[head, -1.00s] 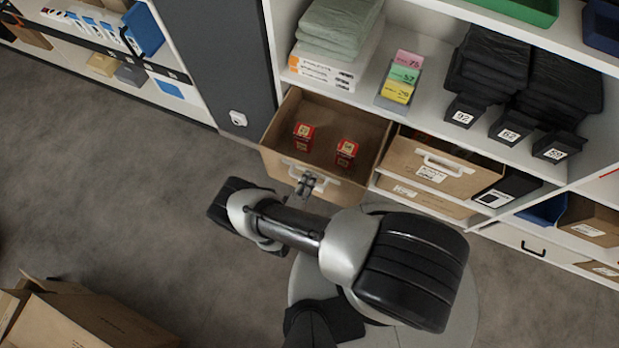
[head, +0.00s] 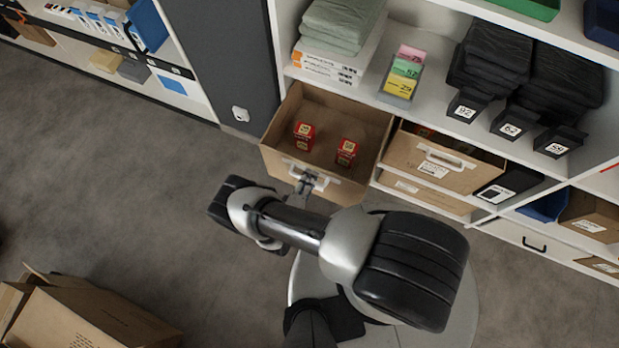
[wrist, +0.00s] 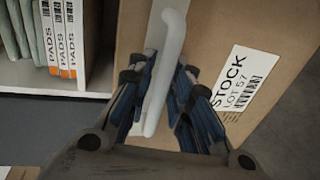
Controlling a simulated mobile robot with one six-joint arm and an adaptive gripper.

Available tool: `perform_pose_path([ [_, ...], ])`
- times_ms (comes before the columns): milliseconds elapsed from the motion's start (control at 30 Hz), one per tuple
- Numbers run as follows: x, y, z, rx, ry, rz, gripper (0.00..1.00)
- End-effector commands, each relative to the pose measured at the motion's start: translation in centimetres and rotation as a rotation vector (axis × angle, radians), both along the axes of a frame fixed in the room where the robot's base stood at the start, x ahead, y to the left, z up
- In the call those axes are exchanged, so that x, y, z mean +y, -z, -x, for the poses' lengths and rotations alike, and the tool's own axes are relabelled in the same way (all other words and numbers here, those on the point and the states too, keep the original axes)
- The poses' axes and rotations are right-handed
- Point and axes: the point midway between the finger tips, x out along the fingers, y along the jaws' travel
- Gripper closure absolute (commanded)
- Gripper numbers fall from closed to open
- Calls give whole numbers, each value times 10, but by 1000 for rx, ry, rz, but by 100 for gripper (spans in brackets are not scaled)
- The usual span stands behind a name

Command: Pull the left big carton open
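The left big carton (head: 348,187) is a brown open-topped box, drawn well out of its shelf bay like a drawer. Two small red boxes (head: 304,136) (head: 347,152) lie inside it. Its front has a white handle (wrist: 172,40) and a white label (wrist: 238,82) reading STOCK. My gripper (head: 307,183) is at this handle in the head view. In the wrist view its blue-padded fingers (wrist: 162,88) lie on both sides of the handle bar, closed in on it. The exact finger contact is partly hidden.
A second brown carton (head: 437,160) with a white handle sits in the bay to the right. An open carton (head: 85,318) lies on the floor at lower left.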

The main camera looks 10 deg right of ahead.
Motion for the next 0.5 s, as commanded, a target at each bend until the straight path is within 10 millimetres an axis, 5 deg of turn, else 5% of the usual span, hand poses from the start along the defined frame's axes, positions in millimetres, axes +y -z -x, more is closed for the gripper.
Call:
perform_pose_path([
  [267,7,-2,9,2,-3,-1,81],
  [500,33,-11,42,0,-9,-1,81],
])
